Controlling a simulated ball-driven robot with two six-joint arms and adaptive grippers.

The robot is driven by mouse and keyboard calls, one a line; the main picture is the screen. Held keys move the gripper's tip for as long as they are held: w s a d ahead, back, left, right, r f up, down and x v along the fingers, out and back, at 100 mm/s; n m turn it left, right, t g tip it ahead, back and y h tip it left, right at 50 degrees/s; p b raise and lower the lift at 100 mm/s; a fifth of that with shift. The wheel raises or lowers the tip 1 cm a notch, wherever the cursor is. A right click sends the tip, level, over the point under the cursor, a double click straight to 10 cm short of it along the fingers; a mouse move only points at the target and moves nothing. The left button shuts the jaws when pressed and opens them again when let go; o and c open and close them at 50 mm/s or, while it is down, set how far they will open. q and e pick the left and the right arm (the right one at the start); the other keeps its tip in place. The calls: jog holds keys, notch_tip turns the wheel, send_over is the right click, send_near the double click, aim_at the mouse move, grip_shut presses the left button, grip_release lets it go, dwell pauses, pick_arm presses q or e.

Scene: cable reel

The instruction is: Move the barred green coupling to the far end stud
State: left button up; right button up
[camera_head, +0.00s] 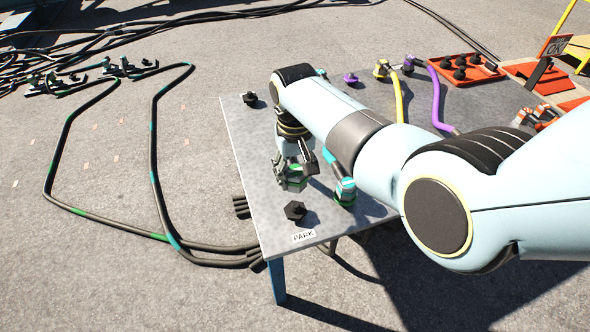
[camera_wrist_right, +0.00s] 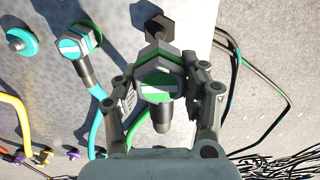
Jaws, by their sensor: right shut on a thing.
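The green coupling (camera_wrist_right: 162,75), a grey hexagonal body with a green ring and a short dark stub, sits between the fingers of my right gripper (camera_wrist_right: 162,100). In the head view the coupling (camera_head: 291,184) is over the table near its left edge, with my right gripper (camera_head: 294,160) shut on it from above. Another bare black stud (camera_head: 250,98) stands at the table's far left corner. My left gripper is not in view.
A teal-and-green coupling (camera_head: 345,191) with a white bar stands close right of my gripper. Purple (camera_head: 350,78) and yellow (camera_head: 381,69) couplings and a red tray (camera_head: 466,68) lie farther back. My right arm hides much of the table. Dark hoses (camera_head: 152,160) lie left on the ground.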

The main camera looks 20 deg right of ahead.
jog(key=b, duration=0.4)
send_over(295, 204)
jog(key=shift+f, duration=3.05)
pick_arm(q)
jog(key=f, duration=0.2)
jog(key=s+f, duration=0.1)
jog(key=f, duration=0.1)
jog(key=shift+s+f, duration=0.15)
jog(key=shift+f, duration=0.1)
pick_arm(e)
jog(key=shift+f, duration=0.55)
pick_arm(q)
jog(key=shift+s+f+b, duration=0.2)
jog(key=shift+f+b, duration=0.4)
jog(key=shift+b, duration=0.15)
pick_arm(e)
jog(key=shift+f, duration=0.9)
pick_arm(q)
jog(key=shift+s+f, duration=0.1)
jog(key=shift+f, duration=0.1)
pick_arm(e)
jog(key=shift+f, duration=0.5)
